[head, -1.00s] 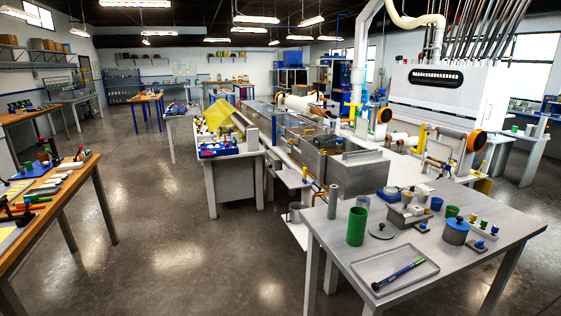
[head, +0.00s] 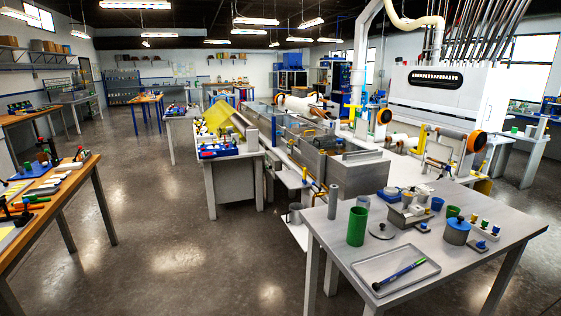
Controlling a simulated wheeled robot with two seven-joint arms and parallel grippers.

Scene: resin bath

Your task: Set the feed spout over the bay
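The resin bath (head: 340,167) is a long grey metal trough in the middle of the room, with yellow fittings along it. A yellow upright part (head: 305,173) stands at its near left end, close to some small grey vessels; I cannot tell whether it is the feed spout. I cannot make out which part is the bay. Neither of my grippers shows in the head view.
A grey table (head: 460,270) at the front right holds a green cup (head: 357,226), a tray (head: 372,277) with a blue tool, and several pots. A wooden bench (head: 82,182) stands at the left. The floor (head: 190,265) between them is clear.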

